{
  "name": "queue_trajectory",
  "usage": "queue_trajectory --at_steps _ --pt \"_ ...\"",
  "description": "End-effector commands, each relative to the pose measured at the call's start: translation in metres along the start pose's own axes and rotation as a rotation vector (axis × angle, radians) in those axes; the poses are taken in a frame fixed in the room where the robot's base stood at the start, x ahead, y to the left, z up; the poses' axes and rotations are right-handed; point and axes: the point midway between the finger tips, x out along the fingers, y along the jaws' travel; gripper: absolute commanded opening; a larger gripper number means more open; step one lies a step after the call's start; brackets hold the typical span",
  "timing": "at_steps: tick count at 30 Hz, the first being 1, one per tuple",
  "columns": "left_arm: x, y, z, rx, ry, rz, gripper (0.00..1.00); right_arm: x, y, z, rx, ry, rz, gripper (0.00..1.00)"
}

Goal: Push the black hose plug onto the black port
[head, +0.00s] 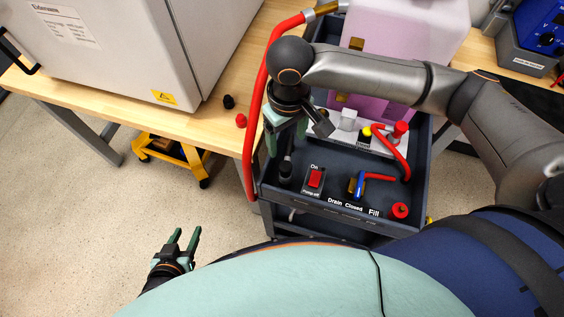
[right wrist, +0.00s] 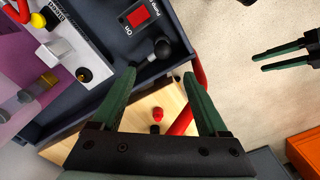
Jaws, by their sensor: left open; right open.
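A black, round-topped fitting (head: 286,172) stands at the left end of the dark cart tray; in the right wrist view the black fitting (right wrist: 160,47) lies just beyond my fingertips. I cannot tell for sure whether it is the plug. A black round port (right wrist: 84,74) with a brass centre sits on the pale block. My right gripper (head: 284,142) is open and empty above the tray; its open fingers (right wrist: 160,74) show in the wrist view. My left gripper (head: 187,232) is open and empty, away from the cart over the floor; it also shows in the right wrist view (right wrist: 256,63).
A red hose (head: 249,150) loops down the cart's left side. A black cap (head: 229,102) and a red cap (head: 241,120) stand on the wooden bench. The tray holds a red switch (head: 315,178), a blue valve handle (head: 360,185) and a red fill cap (head: 400,210).

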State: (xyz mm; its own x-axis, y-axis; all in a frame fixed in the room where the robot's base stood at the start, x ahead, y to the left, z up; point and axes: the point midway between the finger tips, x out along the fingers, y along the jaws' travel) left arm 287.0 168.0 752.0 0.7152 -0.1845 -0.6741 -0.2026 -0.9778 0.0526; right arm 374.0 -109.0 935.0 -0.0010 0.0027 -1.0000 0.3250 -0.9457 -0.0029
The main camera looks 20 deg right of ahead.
Motion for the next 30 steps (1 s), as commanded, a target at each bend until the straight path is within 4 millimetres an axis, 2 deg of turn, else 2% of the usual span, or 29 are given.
queue_trajectory --at_steps 11,22,25,30 --pt "0.000 0.000 0.000 0.000 0.000 0.000 0.50 0.003 0.001 0.001 0.001 -0.003 0.003 0.77" --pt "0.004 0.000 0.004 0.000 0.000 0.000 0.50 0.063 0.001 0.001 0.001 -0.004 0.004 0.77" --pt "0.004 0.000 0.004 0.000 -0.001 0.000 0.50 0.071 0.000 0.001 0.000 -0.002 0.002 0.77" --pt "0.004 0.000 0.004 0.000 -0.001 0.000 0.50 0.073 0.000 0.000 0.000 0.000 0.003 0.77"
